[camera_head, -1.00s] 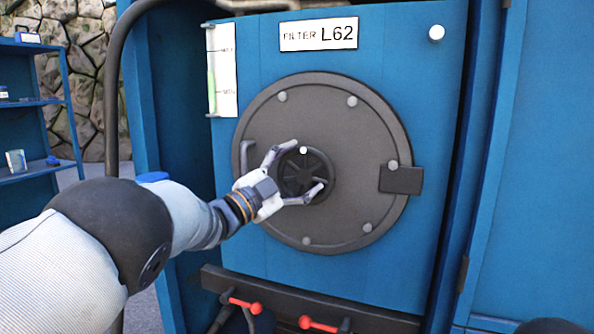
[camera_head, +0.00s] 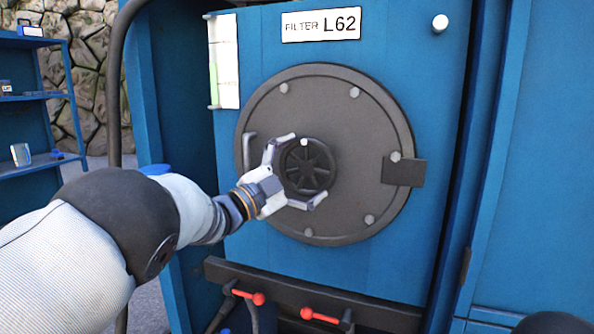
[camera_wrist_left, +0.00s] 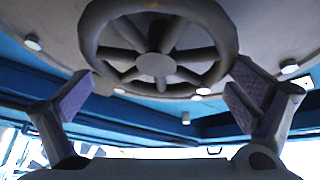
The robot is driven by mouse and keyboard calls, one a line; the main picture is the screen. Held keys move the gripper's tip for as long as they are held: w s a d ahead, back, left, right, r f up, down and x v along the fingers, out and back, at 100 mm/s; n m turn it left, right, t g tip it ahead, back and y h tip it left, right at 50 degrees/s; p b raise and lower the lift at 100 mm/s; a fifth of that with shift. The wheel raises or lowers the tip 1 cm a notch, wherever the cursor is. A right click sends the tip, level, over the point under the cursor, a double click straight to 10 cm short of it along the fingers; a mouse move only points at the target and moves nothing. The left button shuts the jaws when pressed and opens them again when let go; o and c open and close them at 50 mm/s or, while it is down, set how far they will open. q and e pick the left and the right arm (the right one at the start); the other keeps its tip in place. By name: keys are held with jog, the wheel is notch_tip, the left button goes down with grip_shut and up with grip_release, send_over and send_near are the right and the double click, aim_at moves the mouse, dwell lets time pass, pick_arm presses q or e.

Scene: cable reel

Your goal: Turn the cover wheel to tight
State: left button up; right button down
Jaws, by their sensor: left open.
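The cover wheel (camera_head: 309,168) is a small dark spoked wheel at the middle of the round grey cover (camera_head: 360,130). A white dot (camera_head: 304,142) marks its upper rim. My left gripper (camera_head: 300,170) is open, with one finger at the wheel's upper left and one at its lower right. In the left wrist view the wheel (camera_wrist_left: 156,66) fills the top middle, and the open fingers of the gripper (camera_wrist_left: 160,98) stand to either side, apart from its rim. My right gripper is not in view.
Below are two red-handled valves (camera_head: 320,315) on a dark bar. A shelf (camera_head: 40,165) stands far left.

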pick_arm(q)
jog(key=v, duration=1.1)
jog(key=shift+s+a, duration=0.2)
jog(key=shift+s, duration=0.1)
notch_tip(320, 180, down, 8)
jog(key=w+a+n+t+y+b, duration=0.2)
jog(key=a+n+y+b, duration=0.1)
jog(key=n+y+b, duration=0.1)
jog(key=s+d+r+m+h+b, duration=0.1)
jog(key=s+d+r+h+b, duration=0.2)
jog(key=r, duration=0.5)
jog(key=shift+g, duration=0.3)
jog(key=x, duration=1.2)
jog(key=shift+w+d, duration=0.2)
jog(key=shift+w, duration=0.1)
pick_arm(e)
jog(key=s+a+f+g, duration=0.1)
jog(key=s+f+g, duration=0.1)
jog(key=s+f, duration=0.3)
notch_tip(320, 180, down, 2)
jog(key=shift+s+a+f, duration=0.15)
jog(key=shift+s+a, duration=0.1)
